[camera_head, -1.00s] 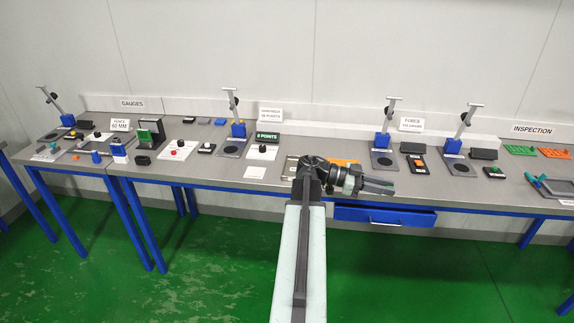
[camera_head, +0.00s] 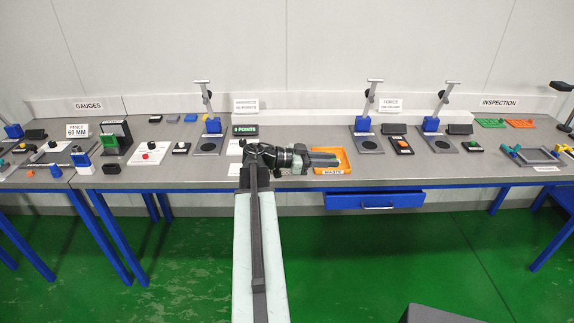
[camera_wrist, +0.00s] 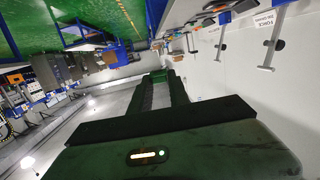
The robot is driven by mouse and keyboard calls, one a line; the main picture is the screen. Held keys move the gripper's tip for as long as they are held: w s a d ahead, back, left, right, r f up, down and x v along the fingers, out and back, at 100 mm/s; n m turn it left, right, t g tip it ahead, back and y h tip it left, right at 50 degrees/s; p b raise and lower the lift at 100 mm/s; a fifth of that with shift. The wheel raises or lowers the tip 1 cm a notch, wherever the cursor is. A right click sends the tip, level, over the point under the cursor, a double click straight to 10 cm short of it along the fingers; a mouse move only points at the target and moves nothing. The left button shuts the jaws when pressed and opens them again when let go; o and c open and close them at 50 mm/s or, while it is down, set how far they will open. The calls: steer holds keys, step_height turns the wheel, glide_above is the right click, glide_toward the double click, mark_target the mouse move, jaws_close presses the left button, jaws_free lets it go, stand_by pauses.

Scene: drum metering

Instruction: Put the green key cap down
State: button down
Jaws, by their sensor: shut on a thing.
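My gripper (camera_head: 336,159) is shut, with its fingers pointing right in the head view, in front of the orange tray (camera_head: 347,153). In the wrist view my gripper (camera_wrist: 165,77) has a small dark green piece, the green key cap (camera_wrist: 164,73), between its fingertips. The cap is mostly hidden by the fingers and is dim there; I cannot make it out in the head view.
The orange tray carries a white label. A long grey bench (camera_head: 430,172) has several fixtures, stands and coloured button boxes. An open blue drawer (camera_head: 372,200) juts out below the bench front. A green-capped box (camera_head: 473,146) stands at right. Bare bench top lies right of the tray.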

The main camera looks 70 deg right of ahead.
steer(key=w+d+f+n+t+h+b, duration=0.2)
steer(key=w+f+n+t+b, duration=0.1)
steer(key=w, duration=0.8)
steer(key=w+d+f+n+t+h+b, duration=0.1)
steer(key=w+f+n+t+h+b, duration=0.1)
steer(key=w+t, duration=0.4)
steer(key=w+d+f+n+t+h+b, duration=0.2)
steer(key=w+n, duration=0.4)
steer(key=w, duration=0.9)
steer(key=shift+w+d+f+n+t+h+b, duration=0.2)
steer(key=shift+f+t+h+b, duration=0.2)
steer(key=shift+f+t+h, duration=0.25)
steer(key=shift+w+d+f+n+t+h+b, duration=0.15)
steer(key=shift+f+t+h+b, duration=0.25)
steer(key=shift+f+t+h, duration=0.2)
steer(key=shift+w, duration=0.3)
steer(key=s+d, duration=0.3)
steer(key=s, duration=0.1)
steer(key=s+d+f+b, duration=0.1)
steer(key=s+d, duration=0.6)
steer(key=s, duration=0.1)
steer(key=shift+s+d+f, duration=0.15)
steer(key=shift+f, duration=0.05)
steer(key=shift+f+b, duration=2.15)
steer(key=shift+b, duration=0.2)
steer(key=shift+f, duration=0.1)
steer(key=shift+s+a, duration=0.1)
steer(key=shift+a, duration=0.1)
